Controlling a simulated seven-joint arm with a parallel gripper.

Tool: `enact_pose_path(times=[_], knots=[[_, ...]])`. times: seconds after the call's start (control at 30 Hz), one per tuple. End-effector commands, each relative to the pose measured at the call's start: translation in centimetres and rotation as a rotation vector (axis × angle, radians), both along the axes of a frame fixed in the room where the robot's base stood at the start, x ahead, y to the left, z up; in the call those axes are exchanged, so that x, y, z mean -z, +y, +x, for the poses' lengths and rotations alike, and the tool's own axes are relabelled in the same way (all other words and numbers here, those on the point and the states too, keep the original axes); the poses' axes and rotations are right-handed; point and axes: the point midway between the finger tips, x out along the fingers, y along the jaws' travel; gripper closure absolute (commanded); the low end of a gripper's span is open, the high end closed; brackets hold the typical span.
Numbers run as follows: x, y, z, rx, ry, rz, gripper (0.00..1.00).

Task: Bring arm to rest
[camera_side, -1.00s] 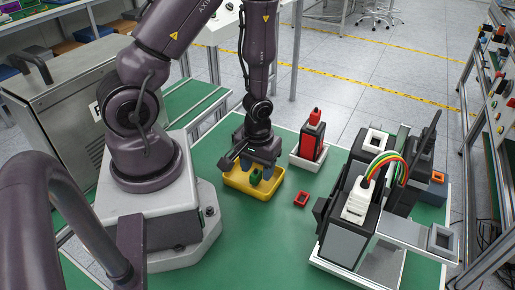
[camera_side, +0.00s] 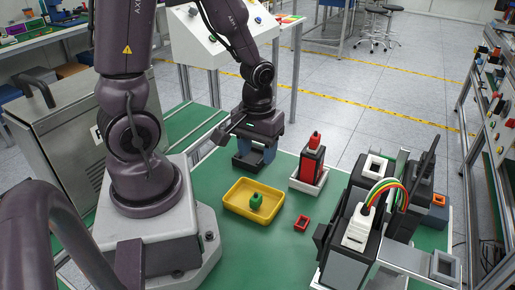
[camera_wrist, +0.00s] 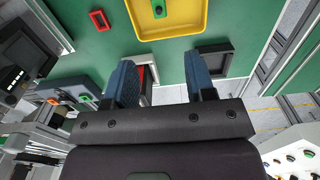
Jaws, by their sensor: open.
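My gripper (camera_side: 256,157) is open and empty beyond the far side of the yellow tray, apart from it. Its two blue fingers also show in the wrist view (camera_wrist: 161,78), with a wide gap between them. The yellow tray (camera_side: 236,206) lies on the green table top (camera_side: 262,252) with a small green part (camera_side: 256,201) inside. The tray also shows at the top of the wrist view (camera_wrist: 193,24). A dark tray (camera_wrist: 222,62) lies beneath my gripper, partly hidden by the right finger in the wrist view.
A red-and-black device (camera_side: 312,162) stands in a white tray (camera_side: 307,185), right of my gripper. A small red block (camera_side: 301,223) lies on the table. A fixture with a white connector and coloured wires (camera_side: 358,228) fills the right side. The front middle is clear.

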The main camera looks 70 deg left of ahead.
Motion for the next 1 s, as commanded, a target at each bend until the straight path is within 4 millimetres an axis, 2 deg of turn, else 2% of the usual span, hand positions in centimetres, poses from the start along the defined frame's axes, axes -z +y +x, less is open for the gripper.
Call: enact_pose_path(times=[0.33, 0.5, 0.77, 1.0], knots=[[0.0, 0.0, 0.0, 0.006, 0.001, -0.001, 0.50], [-0.3, -0.2, -1.0, 0.118, 0.059, -0.020, 0.50], [-6.9, -1.5, -0.7, 0.411, -0.035, 0.031, 0.50], [-14.6, -4.1, -1.5, 0.668, -0.245, 0.125, 0.50]])
